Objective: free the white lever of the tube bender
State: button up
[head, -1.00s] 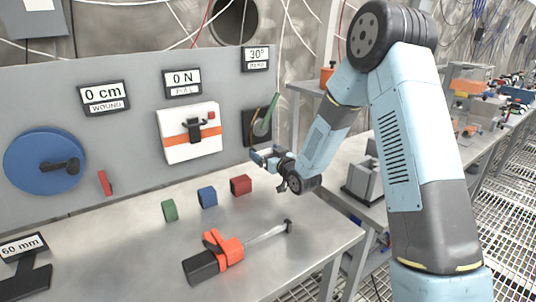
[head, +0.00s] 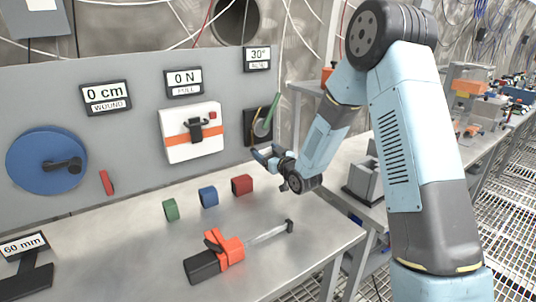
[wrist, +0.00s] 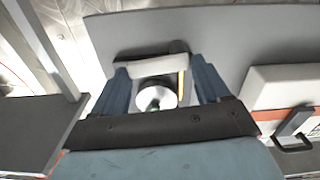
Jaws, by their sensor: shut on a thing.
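The tube bender (head: 262,127) is at the right end of the grey panel, below the 30° display. In the head view it shows a pale disc, a green grip standing up and a yellowish tube. My gripper (head: 266,152) is just below and in front of it. In the wrist view its blue fingers (wrist: 163,75) flank the bender's white disc (wrist: 155,92), with a green tip (wrist: 153,106) at its middle. The white lever (wrist: 145,68) shows as a pale bar between the fingertips, and my gripper is shut on it. The contact itself is hard to make out.
On the panel left of the bender is a white box (head: 192,148) with an orange stripe, then a blue wheel (head: 40,163). Green, blue and red (head: 242,185) blocks and an orange tool (head: 229,248) lie on the table below. Air in front of the panel is clear.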

jog(key=shift+s+a+r+n, duration=0.3)
jog(key=shift+a+n, duration=0.1)
jog(key=shift+n, duration=2.35)
jog(key=shift+s+a+r+n, duration=0.25)
jog(key=shift+a+n, duration=0.1)
jog(key=shift+n, duration=2.45)
jog(key=shift+s+a+r+n, duration=0.2)
jog(key=shift+a+r+n, duration=0.15)
jog(key=shift+n, duration=2.4)
jog(key=shift+a, duration=0.1)
jog(key=o, duration=1)
jog(key=shift+s+f, duration=0.1)
jog(key=shift+f, duration=0.05)
jog(key=shift+s, duration=0.15)
jog(key=v, duration=1.3)
jog(key=shift+s, duration=0.2)
